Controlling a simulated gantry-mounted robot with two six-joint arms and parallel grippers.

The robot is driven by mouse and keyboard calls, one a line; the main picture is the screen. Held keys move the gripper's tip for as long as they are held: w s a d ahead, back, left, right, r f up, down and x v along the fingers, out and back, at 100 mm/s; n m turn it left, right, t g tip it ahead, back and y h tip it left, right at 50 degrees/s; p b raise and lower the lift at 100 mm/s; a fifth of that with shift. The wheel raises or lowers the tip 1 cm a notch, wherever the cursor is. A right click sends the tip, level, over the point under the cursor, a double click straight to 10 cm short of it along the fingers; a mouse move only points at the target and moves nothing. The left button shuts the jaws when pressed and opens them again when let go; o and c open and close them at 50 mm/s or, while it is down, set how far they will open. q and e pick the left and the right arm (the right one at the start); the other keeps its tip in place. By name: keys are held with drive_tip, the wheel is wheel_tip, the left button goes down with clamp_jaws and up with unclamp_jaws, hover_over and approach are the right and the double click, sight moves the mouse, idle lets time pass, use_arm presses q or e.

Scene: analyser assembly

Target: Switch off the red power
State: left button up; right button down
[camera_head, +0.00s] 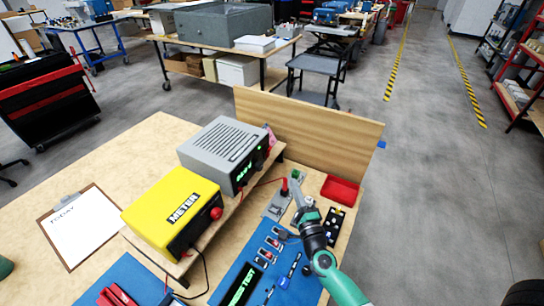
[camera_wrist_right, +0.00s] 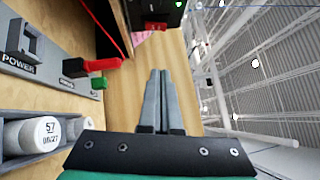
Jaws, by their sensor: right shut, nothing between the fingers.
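A red switch lever (camera_head: 285,187) stands upright on a small grey panel (camera_head: 270,211) near the right end of the bench. In the right wrist view the red lever (camera_wrist_right: 101,64) sticks out from the panel (camera_wrist_right: 52,62), with a green piece (camera_wrist_right: 99,83) close beside it. A "POWER" label shows on this panel beside a dark bracket-like part (camera_wrist_right: 28,38). My right gripper (camera_head: 293,181) is shut and empty, close beside the red lever. In the wrist view its fingertips (camera_wrist_right: 159,73) are apart from the lever, with a gap between. My left gripper is not in view.
A yellow meter (camera_head: 170,210) and a grey device (camera_head: 225,150) stand left of the panel. A red tray (camera_head: 339,191) lies to the right, before a wooden back board (camera_head: 320,125). A clipboard (camera_head: 80,228) lies left.

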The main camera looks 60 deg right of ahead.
sight(269, 152)
drive_tip(key=b+x, duration=0.2)
drive_tip(key=x, duration=0.7)
drive_tip(key=shift+w+d, duration=0.25)
drive_tip(key=shift+w, duration=0.05)
drive_tip(key=w, duration=0.2)
drive_tip(key=w+r+b, duration=0.1)
drive_tip(key=w, duration=0.1)
drive_tip(key=shift+d+r, duration=0.1)
drive_tip(key=shift+r, duration=0.1)
